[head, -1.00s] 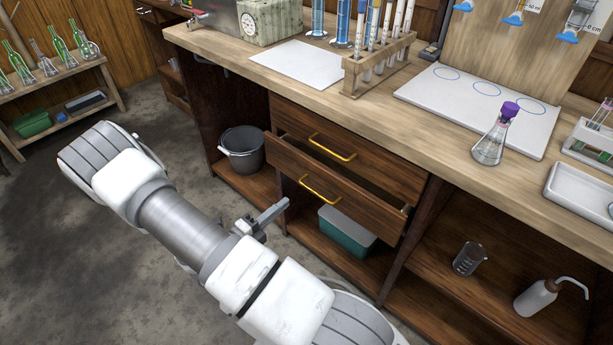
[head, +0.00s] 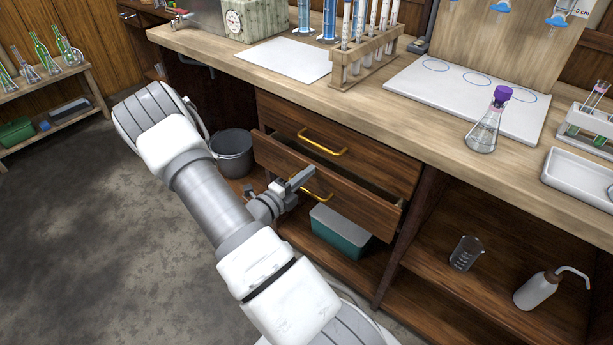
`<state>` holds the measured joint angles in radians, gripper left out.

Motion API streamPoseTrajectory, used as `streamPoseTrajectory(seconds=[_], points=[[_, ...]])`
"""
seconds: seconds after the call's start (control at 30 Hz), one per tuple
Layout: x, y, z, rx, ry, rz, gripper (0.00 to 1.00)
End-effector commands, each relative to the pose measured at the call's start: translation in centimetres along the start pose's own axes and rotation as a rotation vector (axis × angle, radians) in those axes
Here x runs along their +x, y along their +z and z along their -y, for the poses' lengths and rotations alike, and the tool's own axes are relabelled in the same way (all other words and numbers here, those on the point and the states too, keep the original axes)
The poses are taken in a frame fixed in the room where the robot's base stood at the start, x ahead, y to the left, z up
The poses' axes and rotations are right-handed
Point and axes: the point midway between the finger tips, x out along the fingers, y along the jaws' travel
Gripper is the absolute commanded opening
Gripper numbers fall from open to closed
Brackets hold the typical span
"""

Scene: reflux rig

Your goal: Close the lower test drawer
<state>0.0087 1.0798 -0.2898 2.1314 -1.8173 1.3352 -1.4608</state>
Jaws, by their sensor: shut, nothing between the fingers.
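The lower drawer (head: 352,198) is a dark wooden drawer in the bench front. It stands partly pulled out, with a dark gap along its top edge. Its yellow handle (head: 321,193) is partly hidden behind my gripper. My gripper (head: 304,177) is shut and empty, in front of the left part of the drawer front, by the handle. I cannot tell whether its tips touch the drawer or handle. The upper drawer (head: 375,160), with its own yellow handle (head: 322,143), looks shut.
A grey bucket (head: 233,155) stands on the shelf left of the drawers. A green bin (head: 340,234) sits below the lower drawer. A beaker (head: 466,253) and a wash bottle (head: 537,290) stand on the right shelf. The floor on the left is clear.

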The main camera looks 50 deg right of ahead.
Motion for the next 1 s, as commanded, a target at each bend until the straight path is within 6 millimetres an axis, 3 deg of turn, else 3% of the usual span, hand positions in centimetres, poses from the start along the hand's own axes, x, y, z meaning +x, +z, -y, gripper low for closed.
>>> streamPoseTrajectory(seconds=[0.33,0.6,1.0], points=[[0.2,0.0,0.1,0.0,0.0,0.0,0.0],[2.6,0.0,0.2,0.0,-0.001,0.0,0.0],[2.3,0.0,0.1,0.0,0.0,0.0,0.0]])
